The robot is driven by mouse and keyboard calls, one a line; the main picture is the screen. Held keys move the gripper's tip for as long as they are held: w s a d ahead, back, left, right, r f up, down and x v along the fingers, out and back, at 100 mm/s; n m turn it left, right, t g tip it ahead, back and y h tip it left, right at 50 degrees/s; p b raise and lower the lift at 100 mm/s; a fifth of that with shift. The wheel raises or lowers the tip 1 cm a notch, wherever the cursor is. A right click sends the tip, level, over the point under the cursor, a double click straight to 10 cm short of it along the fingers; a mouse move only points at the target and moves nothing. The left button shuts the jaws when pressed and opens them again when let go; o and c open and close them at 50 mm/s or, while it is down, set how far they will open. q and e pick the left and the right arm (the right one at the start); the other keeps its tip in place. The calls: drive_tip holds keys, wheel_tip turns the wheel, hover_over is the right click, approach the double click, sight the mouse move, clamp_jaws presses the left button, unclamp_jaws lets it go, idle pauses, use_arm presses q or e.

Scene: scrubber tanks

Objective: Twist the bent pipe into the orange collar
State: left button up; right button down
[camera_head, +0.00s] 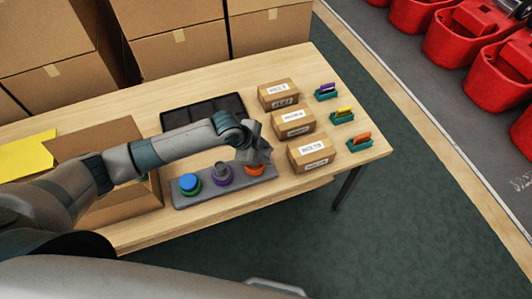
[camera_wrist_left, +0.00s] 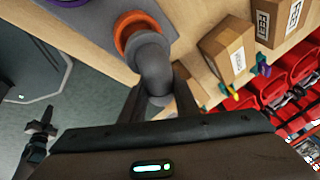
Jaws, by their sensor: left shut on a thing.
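The orange collar (camera_head: 255,170) sits at the right end of a grey base plate (camera_head: 222,190) on the table. In the left wrist view the orange collar (camera_wrist_left: 130,28) rings the end of the grey bent pipe (camera_wrist_left: 152,62). Whether the pipe is fully seated there I cannot tell. My left gripper (camera_head: 256,152) is above the collar, with its fingers shut on the other end of the pipe, as the left wrist view shows (camera_wrist_left: 160,100). In the head view the gripper mostly hides the pipe.
A purple collar (camera_head: 221,173) and a blue-topped green collar (camera_head: 189,184) share the plate. Labelled cartons (camera_head: 311,152) stand to the right, with small coloured items in teal holders (camera_head: 359,141) beyond. A black tray (camera_head: 204,110) lies behind; an open box (camera_head: 120,150) is left.

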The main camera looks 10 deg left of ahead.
use_arm(q)
drive_tip(key=shift+f, duration=0.2)
drive_tip(key=shift+f, duration=0.5)
idle(0.8)
drive_tip(key=shift+f, duration=0.4)
idle(0.7)
drive_tip(key=shift+f, duration=0.35)
idle(0.8)
drive_tip(key=shift+a+m, duration=0.1)
drive_tip(key=shift+m, duration=0.2)
drive_tip(key=shift+s+m+g+b, duration=0.25)
drive_tip(key=shift+m+g+b, duration=0.05)
drive_tip(key=shift+m+b, duration=0.2)
drive_tip(key=shift+h, duration=0.3)
